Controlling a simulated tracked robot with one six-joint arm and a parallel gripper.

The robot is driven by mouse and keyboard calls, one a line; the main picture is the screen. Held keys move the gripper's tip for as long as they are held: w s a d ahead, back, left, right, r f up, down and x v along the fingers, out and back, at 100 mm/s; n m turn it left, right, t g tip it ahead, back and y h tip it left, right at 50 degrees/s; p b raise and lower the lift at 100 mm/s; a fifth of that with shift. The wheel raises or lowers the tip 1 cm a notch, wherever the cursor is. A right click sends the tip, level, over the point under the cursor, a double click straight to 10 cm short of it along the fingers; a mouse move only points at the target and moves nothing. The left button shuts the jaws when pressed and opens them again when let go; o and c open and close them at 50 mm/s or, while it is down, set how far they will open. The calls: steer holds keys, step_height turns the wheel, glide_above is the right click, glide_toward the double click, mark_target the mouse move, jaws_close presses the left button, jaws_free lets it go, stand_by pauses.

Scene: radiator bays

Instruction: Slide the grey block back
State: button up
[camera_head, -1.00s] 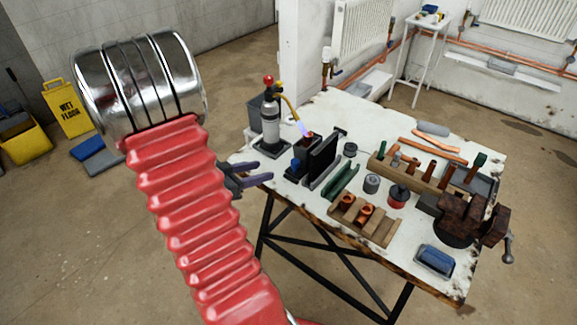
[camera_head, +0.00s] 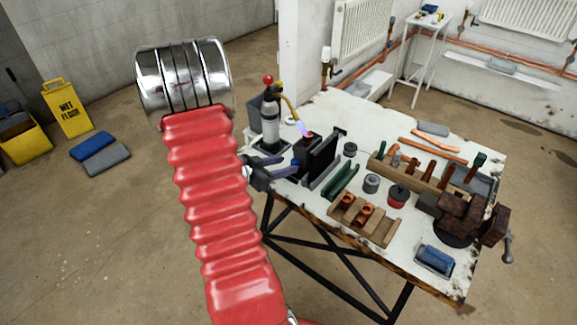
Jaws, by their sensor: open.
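My gripper (camera_head: 288,166) is open at the left edge of the workbench (camera_head: 325,112), its fingers pointing right. In the picture its fingertips lie just left of the dark block (camera_head: 303,152) under the torch flame. I cannot tell whether they touch it. A dark grey upright plate (camera_head: 320,158) stands right of that block. No plain grey block stands out; this plate, or a grey rounded piece (camera_head: 433,128) at the back of the bench, could be it. My red sleeved arm hides part of the floor left of the bench.
A gas torch (camera_head: 270,125) with a lit flame stands behind my gripper. Green angle piece (camera_head: 340,180), wooden racks with copper fittings (camera_head: 365,218), a red-based tin (camera_head: 397,197) and a rusty vise (camera_head: 465,215) crowd the bench. The near left floor is open.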

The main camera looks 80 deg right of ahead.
mark_target(307, 152)
steer(key=shift+x, duration=1.75)
steer(key=shift+c, duration=0.5)
steer(key=shift+w, duration=0.1)
jaws_close()
